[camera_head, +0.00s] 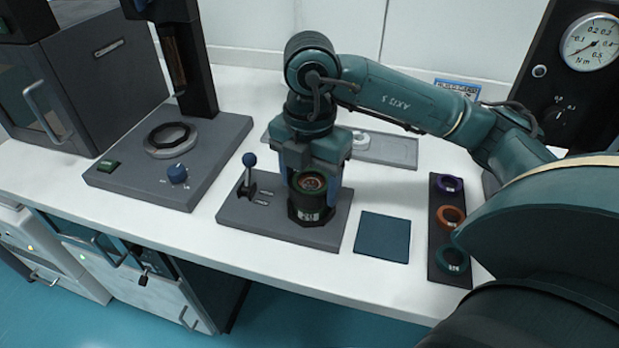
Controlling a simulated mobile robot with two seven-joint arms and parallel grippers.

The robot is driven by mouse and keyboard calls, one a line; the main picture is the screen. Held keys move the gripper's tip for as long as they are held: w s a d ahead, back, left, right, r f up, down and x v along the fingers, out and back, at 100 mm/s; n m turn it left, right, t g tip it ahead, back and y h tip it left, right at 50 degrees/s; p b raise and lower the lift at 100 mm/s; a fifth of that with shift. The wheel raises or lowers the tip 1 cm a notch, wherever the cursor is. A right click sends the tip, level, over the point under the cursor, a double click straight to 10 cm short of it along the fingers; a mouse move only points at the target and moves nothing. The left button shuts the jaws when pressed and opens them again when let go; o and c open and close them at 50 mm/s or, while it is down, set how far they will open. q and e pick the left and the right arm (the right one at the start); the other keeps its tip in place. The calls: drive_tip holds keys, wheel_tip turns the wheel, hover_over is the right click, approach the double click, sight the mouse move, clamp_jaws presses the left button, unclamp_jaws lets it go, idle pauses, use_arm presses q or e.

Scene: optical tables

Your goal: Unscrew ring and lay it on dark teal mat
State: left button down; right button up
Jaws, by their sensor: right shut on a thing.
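My right gripper (312,178) points down over the grey fixture base (240,212) and is shut on a dark green ring (309,171). The ring sits around the top of a black cylindrical mount (311,211) with a white label. A reddish-brown part shows inside the ring. I cannot tell whether the ring still touches the mount's thread. The dark teal mat (383,236) lies flat and bare on the white table, just right of the base. My left gripper is not in view.
A black strip (437,229) at the right holds a purple ring (450,184), an orange ring (451,217) and a teal ring (452,259). A lever (249,172) stands on the base's left. A grey tray (398,150) lies behind; a column device (190,140) stands left.

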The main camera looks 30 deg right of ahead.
sight(311, 182)
drive_tip(key=n+b, duration=0.1)
drive_tip(key=n, duration=0.1)
drive_tip(key=n+b, duration=0.1)
drive_tip(key=shift+f+n, duration=0.2)
drive_tip(key=shift+n, duration=0.2)
drive_tip(key=shift+r+n, duration=0.2)
drive_tip(key=shift+n, duration=0.1)
drive_tip(key=shift+r+p, duration=2.15)
drive_tip(key=shift+r, duration=0.4)
drive_tip(key=shift+d, duration=0.15)
